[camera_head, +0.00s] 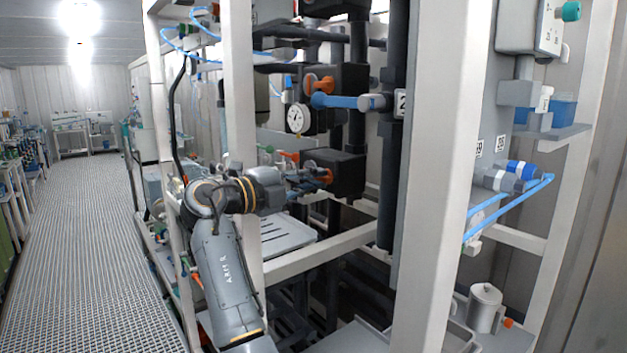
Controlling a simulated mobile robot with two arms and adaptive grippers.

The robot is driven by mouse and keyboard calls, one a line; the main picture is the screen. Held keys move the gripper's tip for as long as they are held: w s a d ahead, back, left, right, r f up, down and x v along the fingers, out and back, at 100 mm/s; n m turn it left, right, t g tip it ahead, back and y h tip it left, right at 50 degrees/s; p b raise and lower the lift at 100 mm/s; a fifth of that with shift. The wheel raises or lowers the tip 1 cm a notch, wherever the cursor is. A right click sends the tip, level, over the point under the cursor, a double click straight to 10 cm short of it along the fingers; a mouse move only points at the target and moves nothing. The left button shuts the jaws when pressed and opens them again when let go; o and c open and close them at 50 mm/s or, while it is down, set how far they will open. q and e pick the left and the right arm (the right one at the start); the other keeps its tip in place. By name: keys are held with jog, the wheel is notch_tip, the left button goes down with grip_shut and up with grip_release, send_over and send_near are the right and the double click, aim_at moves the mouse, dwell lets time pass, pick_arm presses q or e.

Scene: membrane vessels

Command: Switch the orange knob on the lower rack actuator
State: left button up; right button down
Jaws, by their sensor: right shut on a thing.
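The lower rack actuator (346,175) is a dark block on the pipework inside the white frame. Its orange knob (325,177) shows at its left face. My right arm reaches in between the frame posts from below. My right gripper (312,181) is at the knob and shut on it. The fingers are small and dark here, and they hide part of the knob. My left gripper is not in view.
An upper actuator (350,85) with another orange knob (318,84) and a round gauge (298,118) sit above. White posts (437,180) and a crossbar (320,252) bound the opening. The grating aisle (85,240) at left is clear. A metal canister (484,307) stands lower right.

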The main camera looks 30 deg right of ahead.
dwell(0.3)
jog(key=n+b, duration=0.2)
jog(key=shift+f+b, duration=0.2)
jog(key=shift+b, duration=0.15)
jog(key=shift+n+b, duration=0.65)
jog(key=shift+n, duration=0.35)
jog(key=n+b, duration=0.1)
jog(key=n, duration=0.1)
jog(key=shift+r+n, duration=0.1)
jog(key=shift+n, duration=0.2)
jog(key=shift+r+n+b, duration=0.2)
jog(key=shift+n+b, duration=0.55)
jog(key=shift+n, duration=3.85)
jog(key=c, duration=1.5)
grip_release()
jog(key=shift+o, duration=0.5)
jog(key=shift+d, duration=0.15)
